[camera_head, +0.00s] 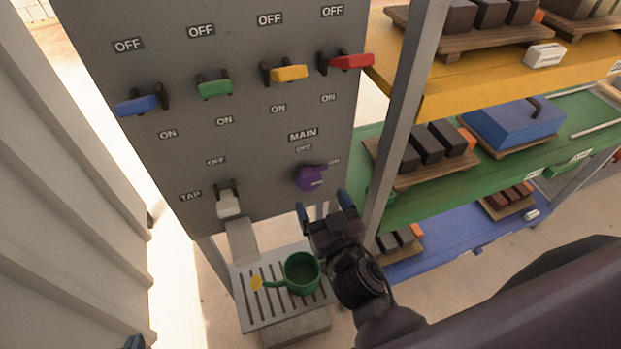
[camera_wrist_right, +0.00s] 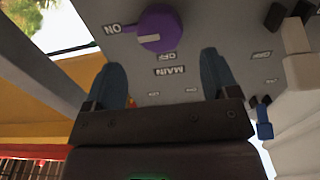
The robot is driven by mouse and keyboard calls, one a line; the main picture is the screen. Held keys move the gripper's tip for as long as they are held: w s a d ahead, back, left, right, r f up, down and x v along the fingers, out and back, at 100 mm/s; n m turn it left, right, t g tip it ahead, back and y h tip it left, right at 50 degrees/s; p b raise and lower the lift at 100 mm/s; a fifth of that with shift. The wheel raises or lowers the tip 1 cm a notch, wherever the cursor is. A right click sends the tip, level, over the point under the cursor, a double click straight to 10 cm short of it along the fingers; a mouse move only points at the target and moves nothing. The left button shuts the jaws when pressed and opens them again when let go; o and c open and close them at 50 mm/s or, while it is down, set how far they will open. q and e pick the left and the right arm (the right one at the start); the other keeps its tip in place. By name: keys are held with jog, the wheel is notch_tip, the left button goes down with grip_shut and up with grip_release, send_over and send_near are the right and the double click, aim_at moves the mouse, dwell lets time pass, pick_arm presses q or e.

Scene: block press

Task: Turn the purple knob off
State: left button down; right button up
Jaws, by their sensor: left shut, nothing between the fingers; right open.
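The purple knob (camera_head: 309,178) is on the grey panel, below the MAIN label. It also shows in the right wrist view (camera_wrist_right: 158,30), where the panel lettering is upside down. Its narrow purple pointer is turned toward the ON label, away from the OFF label (camera_wrist_right: 166,57). My right gripper (camera_head: 326,208) is open and empty, just below and in front of the knob. Its two blue fingers (camera_wrist_right: 163,85) are apart and do not touch the knob. Only a blue tip of my left gripper (camera_head: 135,342) shows at the bottom left edge, shut and far from the knob.
Blue (camera_head: 137,105), green (camera_head: 214,88), yellow (camera_head: 288,73) and red (camera_head: 347,62) levers line the upper panel. A white tap lever (camera_head: 228,205) is left of the knob. A green watering can (camera_head: 302,273) stands below on a slotted tray. A shelf post (camera_head: 400,120) stands close right.

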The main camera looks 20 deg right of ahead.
aim_at(311, 183)
jog(key=shift+w+a+p, duration=0.1)
jog(key=shift+w+p, duration=0.3)
jog(key=shift+w, duration=2.95)
jog(key=c, duration=0.9)
